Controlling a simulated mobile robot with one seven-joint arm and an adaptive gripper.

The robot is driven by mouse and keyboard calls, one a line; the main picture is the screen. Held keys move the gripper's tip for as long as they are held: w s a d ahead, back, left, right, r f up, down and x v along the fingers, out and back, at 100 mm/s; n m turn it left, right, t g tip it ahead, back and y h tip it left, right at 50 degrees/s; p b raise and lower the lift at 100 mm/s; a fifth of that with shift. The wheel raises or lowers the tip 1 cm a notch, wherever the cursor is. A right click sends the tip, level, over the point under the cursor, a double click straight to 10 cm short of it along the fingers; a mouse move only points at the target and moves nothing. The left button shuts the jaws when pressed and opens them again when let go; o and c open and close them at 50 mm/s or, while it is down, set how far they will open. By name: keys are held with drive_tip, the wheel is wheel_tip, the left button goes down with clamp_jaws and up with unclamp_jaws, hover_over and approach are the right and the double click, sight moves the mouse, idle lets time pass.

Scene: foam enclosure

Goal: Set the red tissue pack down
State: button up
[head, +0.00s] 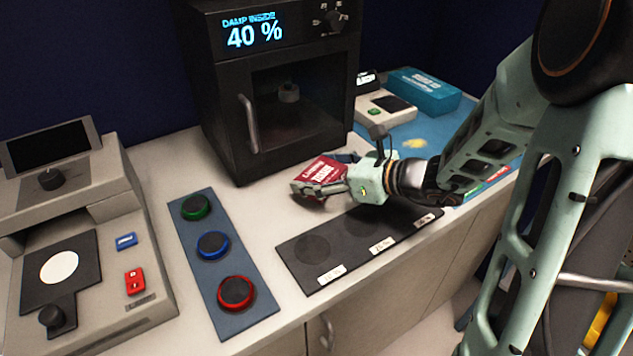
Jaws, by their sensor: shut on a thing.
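The red tissue pack (320,174) has white lettering and is near the middle of the counter, in front of the black oven-like cabinet. My gripper (335,188) reaches in from the right and is shut on the tissue pack. The pack is tilted, and I cannot tell whether its lower edge touches the counter. The gripper's fingers partly hide its front and right side.
A dark mat (300,275) with labelled round spots lies in front of my gripper. A blue panel with coloured buttons (232,325) is left of it. The black cabinet (222,95) stands behind. A blue box (425,92) and a blue mat (440,135) are at right.

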drive_tip(key=shift+f, duration=0.4)
drive_tip(key=shift+f, duration=0.15)
drive_tip(key=o, duration=1.1)
drive_tip(key=shift+s+d+r, duration=0.1)
drive_tip(key=shift+d+r, duration=0.15)
drive_tip(key=shift+r, duration=0.05)
drive_tip(key=p+v, duration=0.1)
drive_tip(key=v, duration=1)
drive_tip(key=shift+s+d+r+p, duration=0.1)
drive_tip(key=shift+s+p, duration=0.1)
drive_tip(key=shift+p, duration=0.15)
